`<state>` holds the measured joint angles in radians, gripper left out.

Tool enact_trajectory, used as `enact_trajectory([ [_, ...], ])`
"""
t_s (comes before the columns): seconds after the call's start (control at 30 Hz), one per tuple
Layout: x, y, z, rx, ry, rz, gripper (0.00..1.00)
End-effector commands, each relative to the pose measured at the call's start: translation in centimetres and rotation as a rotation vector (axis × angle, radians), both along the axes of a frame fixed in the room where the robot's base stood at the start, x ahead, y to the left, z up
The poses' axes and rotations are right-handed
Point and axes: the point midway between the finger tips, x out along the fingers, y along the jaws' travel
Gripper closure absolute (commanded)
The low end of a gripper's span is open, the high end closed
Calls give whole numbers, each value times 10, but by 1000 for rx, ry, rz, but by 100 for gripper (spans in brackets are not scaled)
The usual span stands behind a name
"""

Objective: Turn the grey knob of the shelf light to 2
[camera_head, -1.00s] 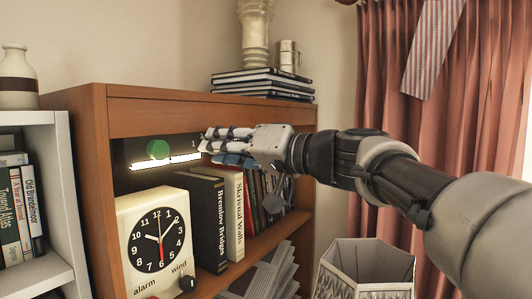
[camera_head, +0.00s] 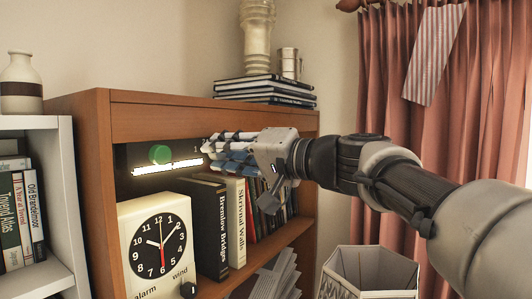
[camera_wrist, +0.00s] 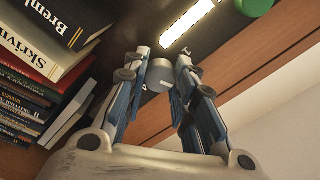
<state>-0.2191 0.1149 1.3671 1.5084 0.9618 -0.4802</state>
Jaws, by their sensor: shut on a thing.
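The grey knob (camera_wrist: 160,75) of the shelf light shows in the wrist view, with a pale mark on its edge. My gripper (camera_wrist: 162,64) is shut on it, one finger on each side. In the head view my gripper (camera_head: 207,147) reaches into the upper shelf from the right, and its fingers hide the knob. The lit white bar of the shelf light (camera_head: 167,167) is left of the fingertips. A round green part (camera_head: 160,154) sits above the bar.
A white alarm clock (camera_head: 157,240) and upright books (camera_head: 236,215) stand below the light. The wooden bookcase's top board (camera_head: 205,122) is just above my fingers. A hexagonal bin (camera_head: 365,270) stands below my arm.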

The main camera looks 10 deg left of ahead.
Motion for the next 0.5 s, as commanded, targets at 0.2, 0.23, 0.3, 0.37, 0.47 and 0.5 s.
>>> enact_trajectory([
  [0.2,0,0,0,0,0,0,66],
  [0.23,0,0,0,0,-1,0,64],
  [0.3,0,0,0,0,-1,0,60],
  [0.37,0,0,0,0,-1,0,56],
  [0.47,0,0,0,0,-1,0,54],
  [0.5,0,0,0,0,-1,0,54],
])
